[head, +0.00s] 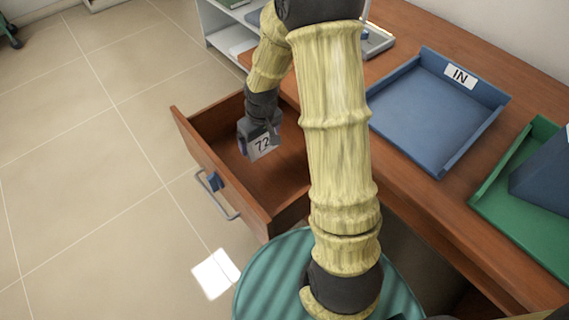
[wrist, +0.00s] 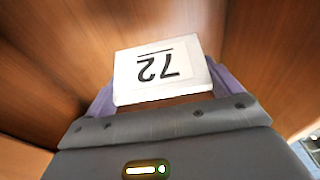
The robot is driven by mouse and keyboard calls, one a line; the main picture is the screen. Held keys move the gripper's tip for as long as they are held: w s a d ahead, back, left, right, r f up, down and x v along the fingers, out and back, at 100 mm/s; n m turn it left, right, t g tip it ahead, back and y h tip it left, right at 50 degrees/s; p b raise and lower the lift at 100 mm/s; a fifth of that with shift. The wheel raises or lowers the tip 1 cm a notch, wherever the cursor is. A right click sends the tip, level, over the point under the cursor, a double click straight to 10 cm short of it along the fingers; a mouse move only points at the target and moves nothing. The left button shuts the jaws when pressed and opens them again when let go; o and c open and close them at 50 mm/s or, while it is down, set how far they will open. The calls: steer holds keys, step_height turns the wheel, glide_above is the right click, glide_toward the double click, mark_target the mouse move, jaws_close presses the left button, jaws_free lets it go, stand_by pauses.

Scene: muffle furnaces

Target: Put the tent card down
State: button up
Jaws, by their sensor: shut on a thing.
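The tent card is white with the number 72; it shows in the head view (head: 262,146) and in the wrist view (wrist: 160,68), where the number reads upside down. My gripper (wrist: 160,92) is shut on the card, with a purple finger on each side of it. In the head view my gripper (head: 258,140) is inside the open wooden drawer (head: 283,178), near its back left part. I cannot tell whether the card's lower edge touches the drawer floor.
The drawer front (head: 215,175) has a metal handle and a blue piece. A blue tray (head: 415,95) marked IN and a green tray (head: 520,215) with a dark blue object stand on the wooden desk at right. Visible drawer floor is clear. Open tiled floor lies left.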

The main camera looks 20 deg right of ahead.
steer(key=shift+s+d+f, duration=0.1)
steer(key=shift+f, duration=0.3)
steer(key=shift+r, duration=0.15)
steer(key=shift+f+b, duration=1.2)
steer(key=shift+f, duration=1.95)
steer(key=shift+f+b, duration=0.7)
steer(key=shift+f, duration=1.2)
steer(key=shift+f, duration=0.15)
steer(key=o, duration=0.8)
